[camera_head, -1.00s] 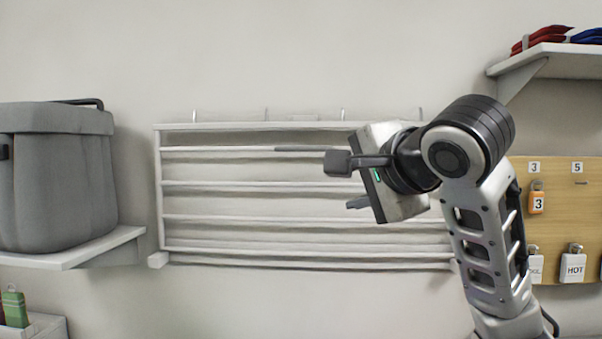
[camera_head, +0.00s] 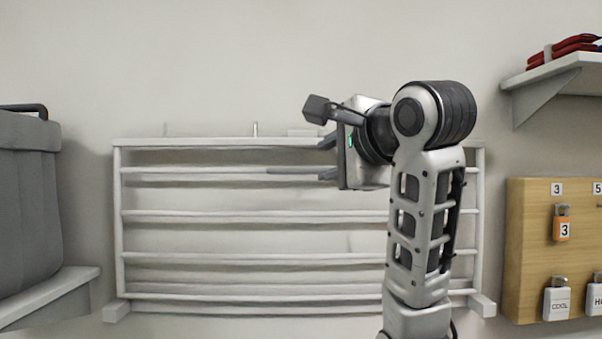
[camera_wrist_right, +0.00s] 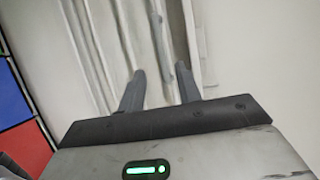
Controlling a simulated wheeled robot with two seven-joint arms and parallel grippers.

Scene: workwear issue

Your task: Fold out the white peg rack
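The white peg rack (camera_head: 118,215) lies folded nearly flat against the wall in the head view, with several horizontal rails and thin upright pegs along its top. A grey grip section (camera_head: 292,171) sits on one of its upper rails. My right gripper (camera_head: 325,158) is in front of the rack's upper part, its fingers pointing left, close to the right end of the grey section. In the right wrist view its two fingers (camera_wrist_right: 161,82) are apart, with pale rails beyond and between them. I cannot tell whether they touch a rail. My left gripper is not in view.
A grey bin (camera_head: 28,200) stands on a shelf (camera_head: 70,284) at left. At right are a wooden board (camera_head: 522,240) with hanging padlocks (camera_head: 562,225) and a shelf (camera_head: 550,80) with folded red cloth (camera_head: 565,50). The wall above the rack is clear.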

